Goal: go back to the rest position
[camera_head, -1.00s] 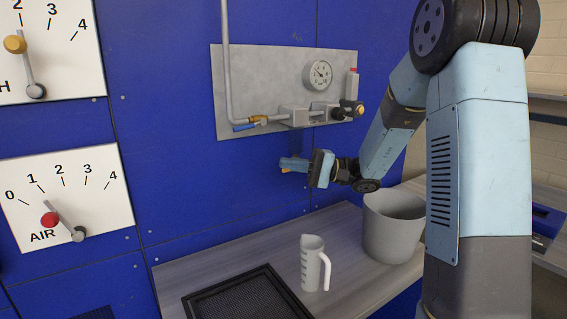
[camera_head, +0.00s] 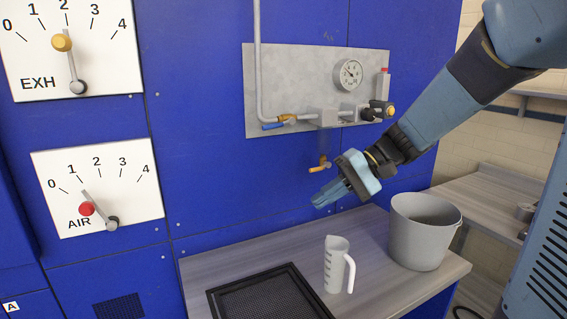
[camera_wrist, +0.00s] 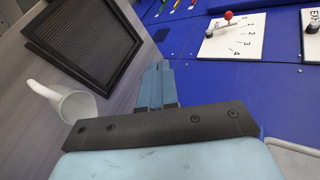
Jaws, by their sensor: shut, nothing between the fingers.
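My gripper (camera_head: 328,198) is shut and empty, held in the air above the bench in front of the blue panel. Its closed blue fingers also show in the wrist view (camera_wrist: 158,84). The white measuring jug (camera_head: 337,265) stands upright on the bench, below the gripper. My arm reaches in from the upper right.
A grey bucket (camera_head: 423,232) stands on the bench (camera_head: 205,265) at right. A black mesh tray (camera_head: 268,296) lies at the front. The AIR dial (camera_head: 98,187) and EXH dial (camera_head: 70,45) are at left. A grey plate (camera_head: 300,62) carries a gauge, pipe and valves.

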